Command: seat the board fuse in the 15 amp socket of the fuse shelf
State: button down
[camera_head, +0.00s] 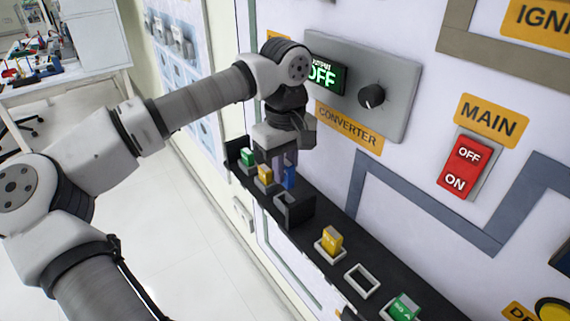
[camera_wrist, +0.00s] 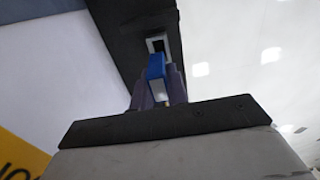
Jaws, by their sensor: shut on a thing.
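The board fuse is a small blue block (camera_head: 290,177), also seen in the wrist view (camera_wrist: 156,67). My gripper (camera_head: 278,168) is shut on it, one finger on each side, above the fuse shelf. In the wrist view my gripper (camera_wrist: 158,84) points at the dark shelf (camera_wrist: 112,22), and a white-rimmed slot (camera_wrist: 157,44) shows just beyond the fuse. The fuse overlaps the slot's near edge in that view; I cannot tell whether they touch. The black fuse shelf (camera_head: 338,270) runs along the wall panel. No 15 amp marking is readable.
A green fuse (camera_head: 247,156) and a yellow fuse (camera_head: 265,174) stand close left of my gripper. A black box-like holder (camera_head: 290,208) is just right. Further right are a yellow fuse (camera_head: 331,240), an empty white-rimmed socket (camera_head: 362,280) and a green fuse (camera_head: 404,307). The converter box (camera_head: 395,65) juts out above.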

aim_at(285, 187)
jog(key=shift+f+b, duration=0.95)
jog(key=shift+f, duration=0.75)
jog(key=shift+f+b, duration=0.9)
jog(key=shift+f, duration=0.25)
jog(key=shift+r, duration=0.2)
jog(key=shift+r+p, duration=0.6)
jog(key=shift+r, duration=0.1)
jog(key=shift+f+b, duration=0.75)
jog(key=shift+f, duration=0.1)
dwell(1.4)
jog(key=c, duration=1.3)
grip_release()
jog(key=shift+r, duration=0.1)
